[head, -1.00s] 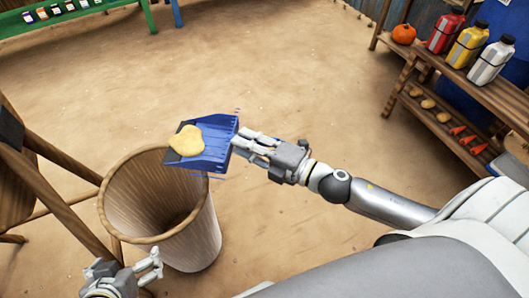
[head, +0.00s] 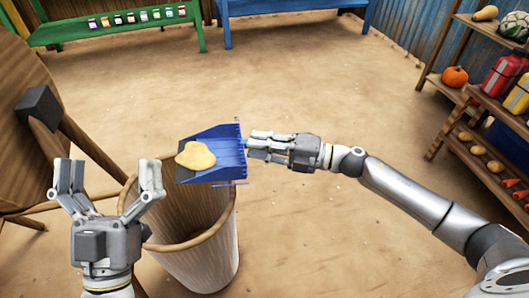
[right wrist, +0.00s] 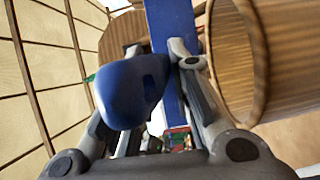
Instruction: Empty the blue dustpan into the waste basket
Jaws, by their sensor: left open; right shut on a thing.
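The blue dustpan (head: 230,152) is held by my right gripper (head: 253,147), which is shut on its handle (right wrist: 132,92). A flat yellowish lump (head: 196,156) lies on the pan near its dark front lip. The pan is over the far part of the waste basket's (head: 212,262) opening in the head view and looks about level. The basket is wooden and tapered, and it stands on the floor; the pan hides part of its rim. It also shows at the right of the right wrist view (right wrist: 232,65). My left gripper (head: 110,175) is open and empty, at the basket's left.
A wooden structure (head: 85,140) stands at the left, close to my left gripper. A green bench (head: 110,30) with small jars and a blue bench (head: 290,12) are at the back. Shelves (head: 470,95) with bottles and vegetables stand at the right. The middle floor is clear.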

